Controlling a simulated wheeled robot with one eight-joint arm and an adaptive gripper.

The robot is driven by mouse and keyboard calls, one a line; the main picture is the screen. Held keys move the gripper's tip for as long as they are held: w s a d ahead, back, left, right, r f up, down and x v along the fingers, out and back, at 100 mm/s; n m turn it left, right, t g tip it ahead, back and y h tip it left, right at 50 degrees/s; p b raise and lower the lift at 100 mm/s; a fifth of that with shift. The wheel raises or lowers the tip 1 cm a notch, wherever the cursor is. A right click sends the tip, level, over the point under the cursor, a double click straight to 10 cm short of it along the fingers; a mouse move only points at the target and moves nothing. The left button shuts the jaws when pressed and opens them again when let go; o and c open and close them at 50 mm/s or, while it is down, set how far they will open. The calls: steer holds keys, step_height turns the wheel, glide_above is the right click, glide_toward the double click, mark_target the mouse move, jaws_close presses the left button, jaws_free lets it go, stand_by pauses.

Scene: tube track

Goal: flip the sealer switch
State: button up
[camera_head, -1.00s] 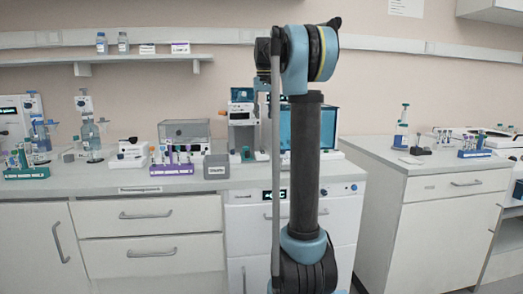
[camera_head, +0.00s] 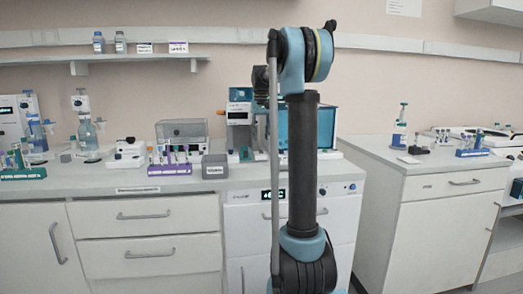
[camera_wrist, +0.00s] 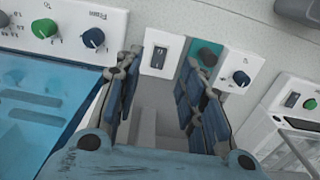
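A dark rocker switch on a white plate (camera_wrist: 160,56) shows in the wrist view, at the top middle. I take it to be the sealer switch; no label on it is readable. My gripper (camera_wrist: 158,72) is open and empty, with one finger on each side below the switch plate. The right finger reaches near a teal panel with a dark green knob (camera_wrist: 206,55). I cannot tell how far the fingertips are from the plate. In the head view my arm hides the gripper and the switch.
A blue clear-walled tank (camera_wrist: 40,105) with knobs above it lies left of the gripper in the wrist view. A tube rack (camera_head: 170,169) and a grey block (camera_head: 215,167) stand on the counter.

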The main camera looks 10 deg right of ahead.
mark_target(261, 152)
step_height(261, 152, down, 6)
steer(key=shift+f, duration=0.25)
steer(key=shift+c, duration=0.3)
jaws_close()
